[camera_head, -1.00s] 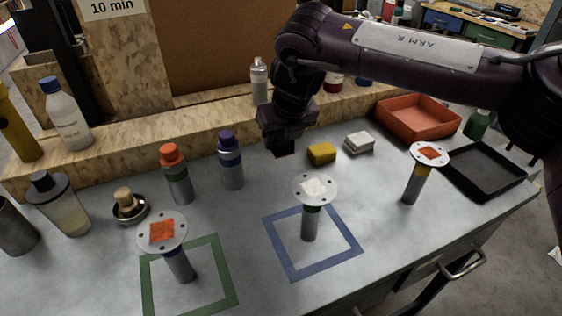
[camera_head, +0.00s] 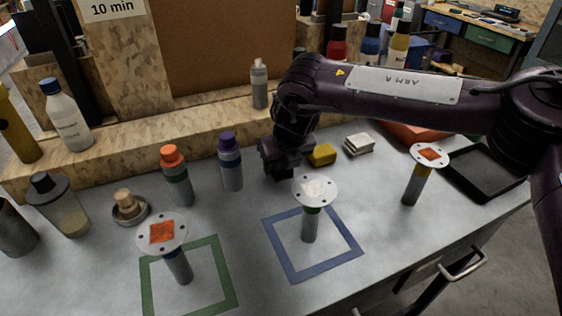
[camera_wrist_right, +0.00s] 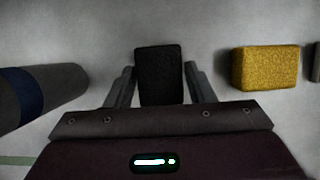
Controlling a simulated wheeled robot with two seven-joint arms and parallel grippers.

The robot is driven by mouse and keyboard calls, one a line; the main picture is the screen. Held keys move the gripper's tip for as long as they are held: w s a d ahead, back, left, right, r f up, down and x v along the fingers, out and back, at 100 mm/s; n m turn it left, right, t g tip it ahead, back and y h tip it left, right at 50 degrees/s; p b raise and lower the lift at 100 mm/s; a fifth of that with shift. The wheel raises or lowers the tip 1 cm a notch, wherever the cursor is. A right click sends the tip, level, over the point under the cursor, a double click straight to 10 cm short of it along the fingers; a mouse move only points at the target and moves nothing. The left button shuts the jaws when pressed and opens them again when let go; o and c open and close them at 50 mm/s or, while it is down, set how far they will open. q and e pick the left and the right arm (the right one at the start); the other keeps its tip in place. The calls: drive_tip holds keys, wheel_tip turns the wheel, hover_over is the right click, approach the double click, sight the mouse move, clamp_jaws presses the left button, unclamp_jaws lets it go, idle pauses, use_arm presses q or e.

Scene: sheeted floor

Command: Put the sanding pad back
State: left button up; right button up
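A black block (camera_wrist_right: 160,75), which I take to be the sanding pad, sits between the fingers of my right gripper in the right wrist view. My right gripper (camera_wrist_right: 160,68) appears shut on its two sides, with the block reaching a little past the fingertips. In the head view my right gripper (camera_head: 284,172) is low over the bench, left of the yellow sponge (camera_head: 321,154). The block is hard to tell from the dark gripper there, and I cannot tell whether it touches the bench. My left gripper is not in view.
A white block (camera_head: 359,144) lies right of the sponge. A purple-capped bottle (camera_head: 230,165) stands close left of my gripper. A round-topped stand (camera_head: 310,230) rises in front, inside a blue square outline (camera_head: 339,266). A black tray (camera_head: 488,174) is at right.

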drive_tip(key=shift+o, duration=1.1)
drive_tip(key=shift+r, duration=0.25)
drive_tip(key=v, duration=1.2)
drive_tip(key=shift+f, duration=0.1)
